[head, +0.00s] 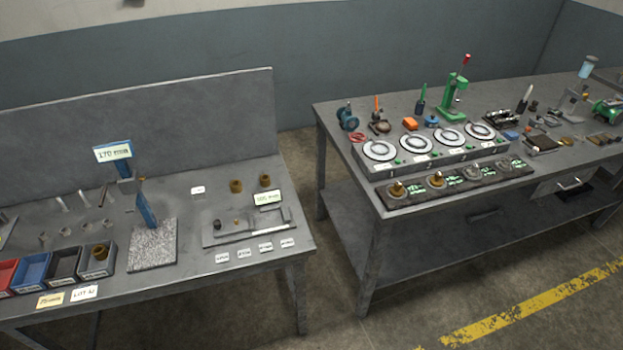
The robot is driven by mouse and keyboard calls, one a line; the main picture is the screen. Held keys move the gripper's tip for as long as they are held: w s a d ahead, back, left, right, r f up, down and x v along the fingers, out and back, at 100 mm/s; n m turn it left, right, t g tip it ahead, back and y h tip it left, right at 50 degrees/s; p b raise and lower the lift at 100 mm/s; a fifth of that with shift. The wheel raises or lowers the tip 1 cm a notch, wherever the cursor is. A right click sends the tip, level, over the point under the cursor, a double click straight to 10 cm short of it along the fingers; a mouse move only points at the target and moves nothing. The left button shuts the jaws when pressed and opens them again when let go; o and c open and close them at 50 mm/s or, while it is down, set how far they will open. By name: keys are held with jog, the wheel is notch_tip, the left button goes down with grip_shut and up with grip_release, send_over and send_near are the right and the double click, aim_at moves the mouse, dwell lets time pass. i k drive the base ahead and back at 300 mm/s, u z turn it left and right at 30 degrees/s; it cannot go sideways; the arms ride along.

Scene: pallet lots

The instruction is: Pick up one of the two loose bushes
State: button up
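Two brass-coloured bushes stand apart on the left bench, towards its back right. One bush (236,186) is left of the other bush (265,180), which is just behind a small white sign. A third brass-coloured ring (99,252) sits in the rightmost bin at the bench's front left. My gripper is not in view.
The left bench (190,297) also carries a blue stand (146,206) on a speckled block, a flat fixture plate (249,228), and red, blue and dark bins (65,265). A right bench (340,110) holds dials, a green press (455,92) and tools. Floor shows between the benches.

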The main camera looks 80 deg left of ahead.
aim_at(265, 180)
jog(key=u, duration=0.05)
jog(key=i, duration=0.85)
jog(key=u, duration=4.6)
jog(key=i, duration=2.05)
jog(key=z, duration=0.05)
